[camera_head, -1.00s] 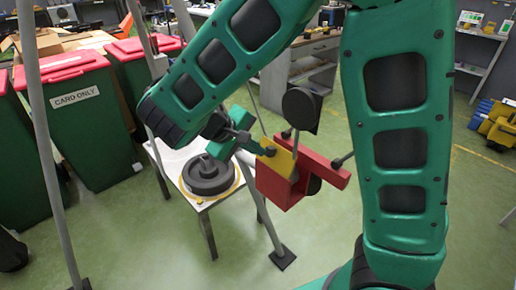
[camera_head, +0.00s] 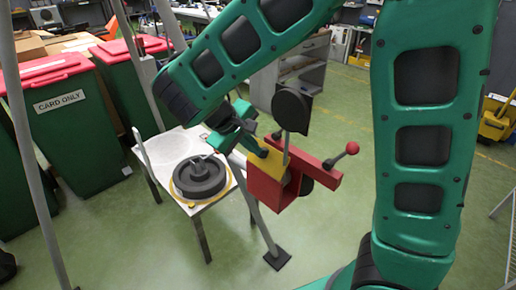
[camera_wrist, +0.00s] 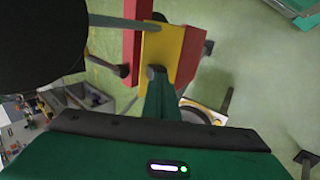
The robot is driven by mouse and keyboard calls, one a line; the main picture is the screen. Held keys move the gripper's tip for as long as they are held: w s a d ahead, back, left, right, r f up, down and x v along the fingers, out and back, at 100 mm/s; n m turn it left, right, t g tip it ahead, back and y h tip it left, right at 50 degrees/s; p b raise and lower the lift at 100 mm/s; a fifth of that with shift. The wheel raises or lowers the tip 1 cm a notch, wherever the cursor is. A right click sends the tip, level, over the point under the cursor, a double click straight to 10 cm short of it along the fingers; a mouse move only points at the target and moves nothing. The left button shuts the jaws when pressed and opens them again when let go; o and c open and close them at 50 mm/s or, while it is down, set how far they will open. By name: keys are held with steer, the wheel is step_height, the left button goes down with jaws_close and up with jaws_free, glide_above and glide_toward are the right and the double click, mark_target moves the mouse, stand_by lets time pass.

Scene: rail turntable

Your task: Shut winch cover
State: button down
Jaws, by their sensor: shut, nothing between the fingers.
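The winch is a red box (camera_head: 266,190) with a red side bar, dark round discs and a crank ending in a red ball (camera_head: 352,148). It sits on a grey pole. A yellow plate (camera_head: 268,162), which looks like the winch cover, stands tilted at the red box's upper left side. The yellow plate (camera_wrist: 163,50) also shows in the wrist view, beside red parts. My gripper (camera_head: 247,141) is shut and empty at the plate's upper left end. It looks very close to the plate; contact is hard to tell. The fingertips are partly hidden.
A white table (camera_head: 170,150) with a dark round turntable piece (camera_head: 201,182) stands left of the winch. Grey poles rise at the left. Green bins with red lids (camera_head: 75,125) stand behind them. Green floor (camera_head: 330,230) is open in front of the winch.

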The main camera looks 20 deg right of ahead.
steer(key=shift+w+d+r, duration=0.1)
steer(key=shift+w+d, duration=0.3)
steer(key=shift+d, duration=0.4)
steer(key=shift+w+d, duration=0.35)
steer(key=shift+d, duration=0.5)
steer(key=shift+a+r, duration=0.25)
steer(key=shift+r, duration=0.2)
steer(key=s+a+r, duration=0.2)
steer(key=a+r, duration=0.2)
steer(key=r, duration=0.8)
glide_toward(267, 146)
steer(key=shift+h, duration=0.3)
steer(key=f, duration=0.2)
steer(key=d+f, duration=0.1)
steer(key=f, duration=0.1)
steer(key=d+f, duration=0.1)
steer(key=f, duration=0.1)
steer(key=shift+d+f, duration=0.15)
steer(key=shift+f, duration=0.05)
